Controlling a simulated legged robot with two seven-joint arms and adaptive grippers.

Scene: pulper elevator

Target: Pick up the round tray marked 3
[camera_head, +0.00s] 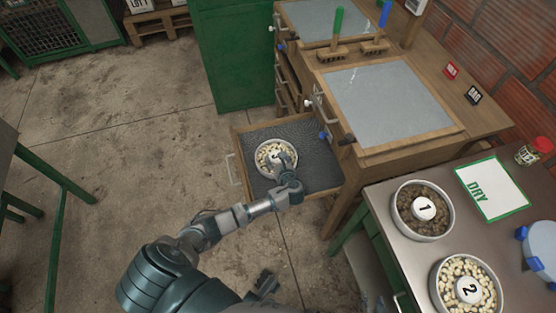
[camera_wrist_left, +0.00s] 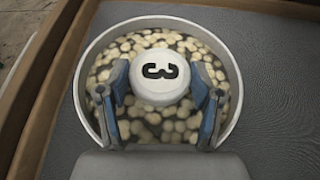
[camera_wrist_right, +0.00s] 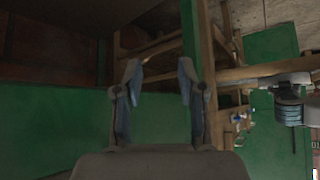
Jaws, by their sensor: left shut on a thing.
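The round tray marked 3 (camera_head: 262,166) is a pale metal pan of cream-coloured beans with a white central knob bearing a black 3. It sits in an open wooden drawer (camera_head: 318,192) with a dark mesh floor. My left gripper (camera_head: 281,161) reaches down over the tray and partly covers it.
Tray 1 (camera_head: 403,215) and tray 2 (camera_head: 438,292) stand on the metal table at right, beside a DRY sign (camera_head: 491,188) and a red-lidded jar (camera_head: 527,156). A green cabinet (camera_head: 230,60) is beyond. Floor at left is clear.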

